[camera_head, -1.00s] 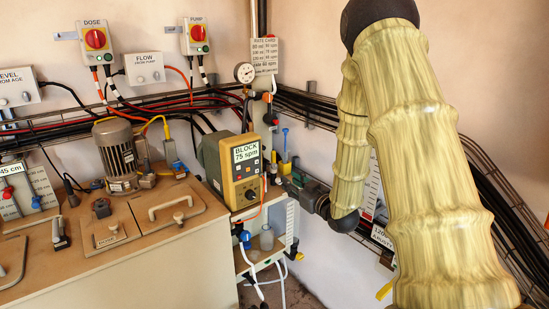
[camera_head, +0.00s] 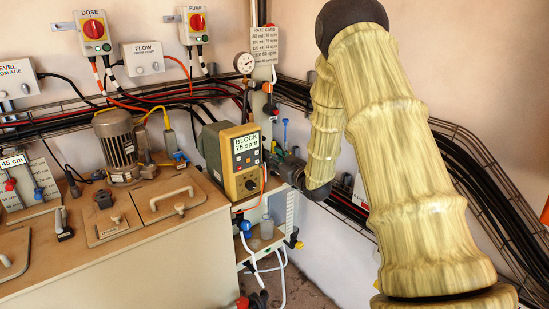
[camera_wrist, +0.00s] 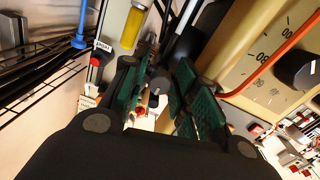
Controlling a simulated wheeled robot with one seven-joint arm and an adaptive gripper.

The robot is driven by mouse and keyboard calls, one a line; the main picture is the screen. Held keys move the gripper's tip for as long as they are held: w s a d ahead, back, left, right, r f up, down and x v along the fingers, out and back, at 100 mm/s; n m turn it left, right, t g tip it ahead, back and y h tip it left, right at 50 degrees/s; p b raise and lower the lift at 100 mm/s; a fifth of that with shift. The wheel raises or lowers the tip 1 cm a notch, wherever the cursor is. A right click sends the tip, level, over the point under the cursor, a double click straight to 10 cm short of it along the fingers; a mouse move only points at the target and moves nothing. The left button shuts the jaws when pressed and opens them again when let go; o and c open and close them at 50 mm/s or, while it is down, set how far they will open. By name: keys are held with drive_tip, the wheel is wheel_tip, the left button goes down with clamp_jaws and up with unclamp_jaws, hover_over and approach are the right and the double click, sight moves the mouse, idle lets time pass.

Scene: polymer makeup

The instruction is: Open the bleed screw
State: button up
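The yellow and grey dosing pump (camera_head: 240,165) stands at the bench's right end, its display reading "BLOCK 75 spm". My gripper (camera_head: 285,162) is close to the pump's right side in the head view, its fingertips hard to make out. In the wrist view my gripper (camera_wrist: 163,78) has two green-padded fingers, apart, with a gap between them. A small dark grey round-ended part (camera_wrist: 157,88) shows in this gap; contact cannot be told. I cannot tell whether it is the bleed screw. The pump's black dial (camera_wrist: 300,70) is at right.
A yellow tube (camera_wrist: 133,27) and a blue-ended part (camera_wrist: 80,40) are near the left finger in the wrist view. Cable trays (camera_head: 470,170) run along the wall behind my arm. A pressure gauge (camera_head: 244,63) is above the pump.

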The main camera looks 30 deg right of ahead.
drive_tip(key=shift+w, duration=0.1)
clamp_jaws()
